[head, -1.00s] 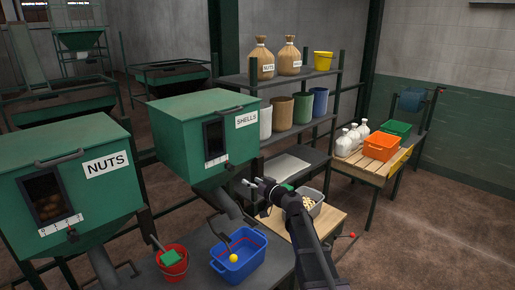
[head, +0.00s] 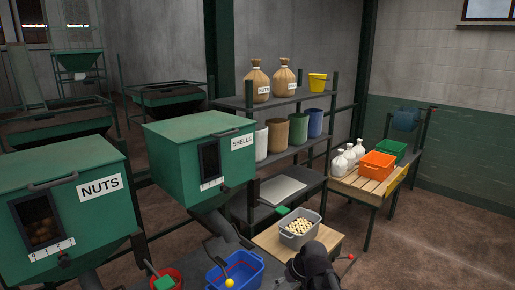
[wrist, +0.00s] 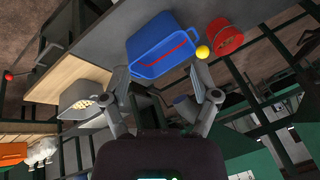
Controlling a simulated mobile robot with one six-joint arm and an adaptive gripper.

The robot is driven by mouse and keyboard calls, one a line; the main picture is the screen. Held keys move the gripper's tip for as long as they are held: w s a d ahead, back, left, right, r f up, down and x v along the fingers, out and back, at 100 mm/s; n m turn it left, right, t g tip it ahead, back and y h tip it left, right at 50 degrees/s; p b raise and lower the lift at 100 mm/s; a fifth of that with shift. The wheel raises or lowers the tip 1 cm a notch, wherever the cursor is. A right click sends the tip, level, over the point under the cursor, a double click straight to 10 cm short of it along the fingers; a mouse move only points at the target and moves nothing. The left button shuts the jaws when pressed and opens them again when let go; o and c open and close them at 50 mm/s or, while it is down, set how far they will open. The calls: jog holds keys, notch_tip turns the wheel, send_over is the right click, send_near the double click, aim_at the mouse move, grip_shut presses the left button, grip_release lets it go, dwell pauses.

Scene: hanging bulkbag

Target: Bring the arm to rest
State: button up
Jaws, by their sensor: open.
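My gripper (wrist: 163,88) is open and empty, with its two fingers spread wide in the wrist view. In the head view only part of my arm shows at the bottom edge, and my fingers are not visible there. In the wrist view the blue tub (wrist: 160,45) lies ahead of the fingers, with a yellow ball (wrist: 202,51) at its edge. The blue tub also shows at the bottom of the head view (head: 245,267), apart from my arm.
A grey bin of pale pieces (head: 300,237) stands on the wooden table just behind my arm. A red bucket (head: 177,275) is left of the blue tub. Green NUTS (head: 70,205) and SHELLS (head: 200,150) hoppers stand left. Shelving (head: 290,150) stands behind.

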jog(key=s+d+f+m+g+h, duration=0.1)
jog(key=s+d+m+g+h, duration=0.1)
jog(key=s+d, duration=0.6)
jog(key=shift+s+d+f+m+h, duration=0.2)
jog(key=shift+f+m+h, duration=0.15)
jog(key=shift+m+h, duration=0.6)
